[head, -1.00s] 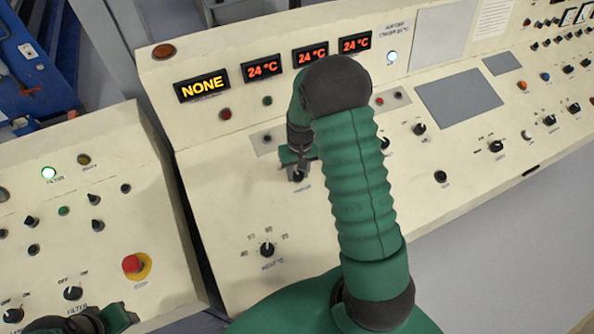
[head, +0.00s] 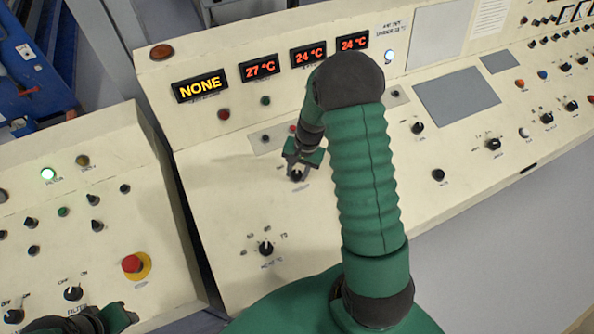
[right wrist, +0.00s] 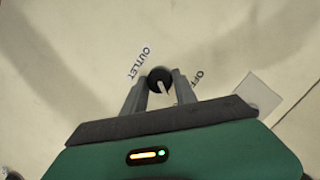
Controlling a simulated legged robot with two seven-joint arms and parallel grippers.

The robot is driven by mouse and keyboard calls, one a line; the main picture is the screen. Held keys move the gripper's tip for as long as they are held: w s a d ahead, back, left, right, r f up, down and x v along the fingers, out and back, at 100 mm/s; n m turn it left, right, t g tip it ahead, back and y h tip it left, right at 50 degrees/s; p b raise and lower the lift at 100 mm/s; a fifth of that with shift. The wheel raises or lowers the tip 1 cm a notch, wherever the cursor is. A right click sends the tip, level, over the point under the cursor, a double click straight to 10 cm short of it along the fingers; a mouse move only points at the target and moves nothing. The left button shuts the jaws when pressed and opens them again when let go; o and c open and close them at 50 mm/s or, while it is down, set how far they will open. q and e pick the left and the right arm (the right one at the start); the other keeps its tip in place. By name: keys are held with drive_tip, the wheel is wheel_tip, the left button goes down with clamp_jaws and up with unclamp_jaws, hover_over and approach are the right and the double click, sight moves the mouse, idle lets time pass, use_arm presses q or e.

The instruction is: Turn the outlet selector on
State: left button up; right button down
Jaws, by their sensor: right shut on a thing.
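The outlet selector (head: 297,175) is a small dark round knob on the cream panel, below the displays. In the right wrist view the selector (right wrist: 159,78) sits between the two grey fingers, with a pale pointer mark. The printed words "OUTLET" (right wrist: 138,62) and "OFF" (right wrist: 197,77) lie on either side of it. My right gripper (head: 298,168) is shut on the selector; it also fills the lower right wrist view (right wrist: 160,92). My left gripper (head: 97,322) is partly cut off at the bottom left of the head view, and its jaws are unclear.
The yellow display (head: 200,88) reads "NONE", and the first red display (head: 260,68) reads 27 °C. A temperature knob (head: 266,248) is below the selector. A red emergency button (head: 131,264) is on the left console. My right arm covers the panel's middle.

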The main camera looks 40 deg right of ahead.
idle(0.4)
drive_tip(key=c, duration=1)
unclamp_jaws()
drive_tip(key=shift+s+r, duration=0.1)
drive_tip(key=shift+r, duration=0.1)
wheel_tip(320, 180, up, 16)
drive_tip(key=s+d, duration=0.1)
drive_tip(key=d, duration=0.1)
drive_tip(key=shift+s+r+b, duration=0.15)
drive_tip(key=shift+s+b, duration=0.2)
drive_tip(key=shift+b, duration=0.05)
drive_tip(key=s+a+f+n, duration=0.1)
drive_tip(key=s+a+n, duration=0.1)
drive_tip(key=a+n, duration=0.2)
drive_tip(key=s+a+f+n+t+h, duration=0.1)
drive_tip(key=s+a+f+n, duration=0.1)
drive_tip(key=a, duration=0.7)
drive_tip(key=s+a+f+n, duration=0.2)
drive_tip(key=s+a+n, duration=0.1)
drive_tip(key=a+n, duration=0.3)
drive_tip(key=shift+s+a+f, duration=0.2)
drive_tip(key=shift+s+a, duration=0.1)
drive_tip(key=shift+a, duration=0.55)
